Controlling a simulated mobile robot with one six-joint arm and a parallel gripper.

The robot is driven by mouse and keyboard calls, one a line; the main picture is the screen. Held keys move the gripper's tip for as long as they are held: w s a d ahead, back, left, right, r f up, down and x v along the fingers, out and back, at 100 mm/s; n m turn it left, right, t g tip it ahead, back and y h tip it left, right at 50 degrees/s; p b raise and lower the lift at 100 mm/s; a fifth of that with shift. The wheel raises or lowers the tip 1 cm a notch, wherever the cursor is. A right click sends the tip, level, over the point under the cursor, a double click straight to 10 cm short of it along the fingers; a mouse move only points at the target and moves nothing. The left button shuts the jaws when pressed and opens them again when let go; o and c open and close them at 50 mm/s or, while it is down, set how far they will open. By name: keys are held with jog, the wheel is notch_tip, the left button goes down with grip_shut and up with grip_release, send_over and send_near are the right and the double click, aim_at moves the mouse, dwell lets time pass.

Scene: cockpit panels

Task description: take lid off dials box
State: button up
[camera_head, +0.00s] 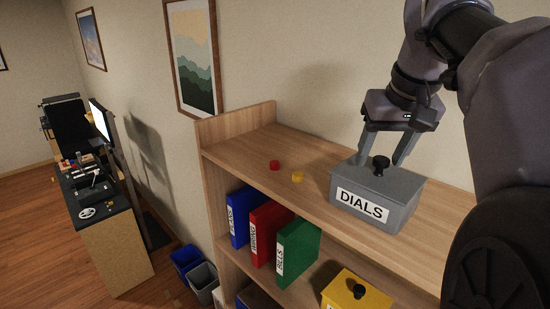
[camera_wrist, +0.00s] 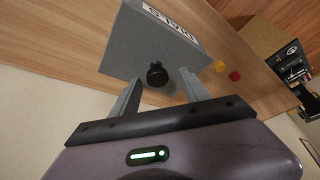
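The dials box (camera_head: 362,210) is a grey box with a white "DIALS" label, standing on the top of the wooden shelf unit. Its grey lid (camera_head: 378,181) is on it, with a black knob (camera_head: 381,163) in the middle. My gripper (camera_head: 383,160) is open above the lid, one finger on each side of the knob. In the wrist view the knob (camera_wrist: 157,74) shows between the tips of my gripper (camera_wrist: 158,85), with a gap to both fingers. The box (camera_wrist: 150,35) also shows there, its label upside down.
A red piece (camera_head: 275,165) and a yellow piece (camera_head: 297,177) lie on the shelf top left of the box. Binders (camera_head: 268,231) and a yellow box (camera_head: 352,289) stand on the shelf below. The wall is close behind the box.

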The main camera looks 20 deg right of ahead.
jog(key=shift+s+r, duration=0.1)
jog(key=shift+s, duration=0.3)
jog(key=c, duration=1.1)
jog(key=shift+w, duration=0.15)
grip_shut()
